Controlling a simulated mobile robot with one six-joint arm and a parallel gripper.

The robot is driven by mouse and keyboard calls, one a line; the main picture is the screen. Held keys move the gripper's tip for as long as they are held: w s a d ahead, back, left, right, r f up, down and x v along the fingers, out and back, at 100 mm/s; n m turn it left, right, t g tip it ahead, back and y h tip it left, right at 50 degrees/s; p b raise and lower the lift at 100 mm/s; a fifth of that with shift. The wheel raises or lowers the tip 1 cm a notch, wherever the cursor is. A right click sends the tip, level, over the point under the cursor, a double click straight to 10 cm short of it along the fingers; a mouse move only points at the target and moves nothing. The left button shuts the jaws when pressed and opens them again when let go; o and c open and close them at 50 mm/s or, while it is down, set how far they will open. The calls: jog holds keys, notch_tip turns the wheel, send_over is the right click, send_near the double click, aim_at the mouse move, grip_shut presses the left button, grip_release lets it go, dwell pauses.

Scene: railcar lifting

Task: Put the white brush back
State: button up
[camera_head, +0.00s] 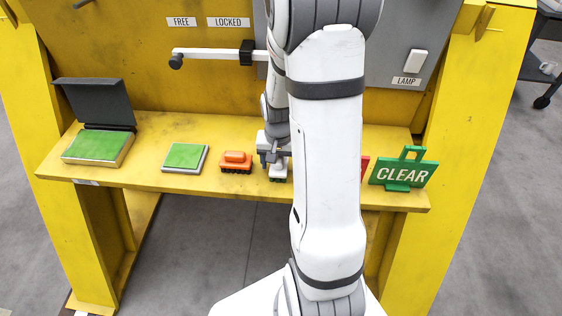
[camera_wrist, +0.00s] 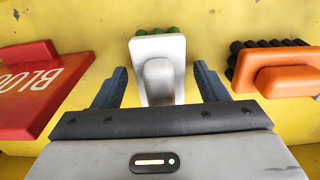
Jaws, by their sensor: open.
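The white brush (camera_wrist: 158,50) has a pale handle block and green bristles at its far edge. It lies on the yellow shelf (camera_head: 228,185), between the orange brush and the red sign; in the head view the brush (camera_head: 278,173) is partly hidden by my arm. My gripper (camera_wrist: 159,75) is open, with one dark finger on each side of the white brush and a visible gap at both sides. In the head view my gripper (camera_head: 274,156) is right over the brush. Whether the fingers touch it cannot be told.
An orange brush (camera_head: 236,162) with black bristles lies close by. A green pad (camera_head: 185,157) and an open black-lidded green pad box (camera_head: 97,146) are farther left. A red sign (camera_wrist: 40,85) and a green CLEAR sign (camera_head: 403,172) are on the other side. A white lever (camera_head: 215,54) is above.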

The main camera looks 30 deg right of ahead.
aim_at(279, 158)
notch_tip(279, 158, up, 12)
jog(key=shift+s+a+f, duration=0.15)
jog(key=shift+f, duration=0.05)
jog(key=s+a+r+n+t, duration=0.2)
jog(key=s+a+r+n, duration=0.4)
jog(key=s+a, duration=0.5)
jog(key=shift+s+r+n, duration=0.4)
jog(key=shift+s+r, duration=0.1)
jog(key=shift+r, duration=0.4)
jog(key=shift+a, duration=0.1)
jog(key=shift+c, duration=0.6)
